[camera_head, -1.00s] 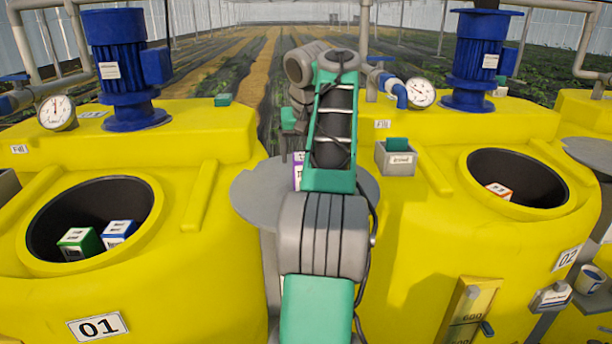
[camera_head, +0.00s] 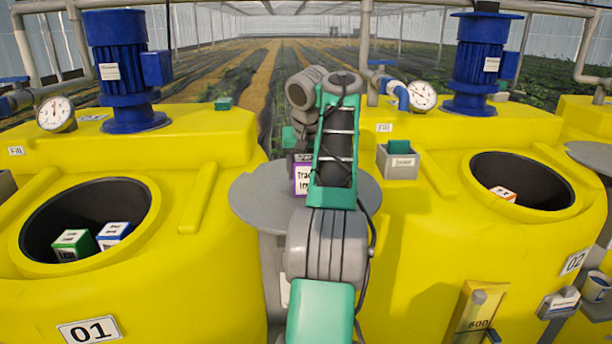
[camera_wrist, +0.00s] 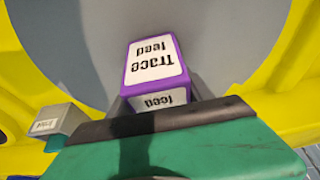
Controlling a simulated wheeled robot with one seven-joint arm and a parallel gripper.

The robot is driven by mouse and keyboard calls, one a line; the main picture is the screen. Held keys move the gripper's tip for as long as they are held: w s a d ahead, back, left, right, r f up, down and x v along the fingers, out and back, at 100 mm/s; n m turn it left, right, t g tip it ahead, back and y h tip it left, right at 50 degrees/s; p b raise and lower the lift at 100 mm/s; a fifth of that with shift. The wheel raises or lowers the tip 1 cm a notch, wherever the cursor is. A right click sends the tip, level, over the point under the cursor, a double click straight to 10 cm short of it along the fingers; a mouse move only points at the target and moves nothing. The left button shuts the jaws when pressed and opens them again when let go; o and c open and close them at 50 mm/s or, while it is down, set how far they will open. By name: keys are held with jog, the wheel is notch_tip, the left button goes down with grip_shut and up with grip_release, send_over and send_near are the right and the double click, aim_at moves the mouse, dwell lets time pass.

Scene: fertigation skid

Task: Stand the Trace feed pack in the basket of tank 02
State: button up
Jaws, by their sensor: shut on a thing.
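The Trace feed pack (camera_head: 303,180) is a white box with purple edges, over the round grey stand between the tanks. It shows lettered in the wrist view (camera_wrist: 155,62). My gripper (camera_head: 303,157) is shut on it, with the dark jaws (camera_wrist: 155,118) at its near end. I cannot tell whether the pack touches the stand. Tank 02 (camera_head: 440,230) is the yellow tank at right, with a round dark opening (camera_head: 535,180). Its basket is not clearly visible inside; an orange-and-white pack (camera_head: 503,193) sits in the opening.
The round grey stand (camera_head: 255,200) lies between the tanks. Tank 01 (camera_head: 200,290) at left holds a green pack (camera_head: 73,244) and a blue pack (camera_head: 113,234). A small grey box (camera_head: 399,163), a gauge (camera_head: 422,96) and a blue motor (camera_head: 478,60) are around tank 02's top.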

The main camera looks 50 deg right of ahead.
grip_shut()
dwell(0.3)
jog(key=shift+r, duration=0.1)
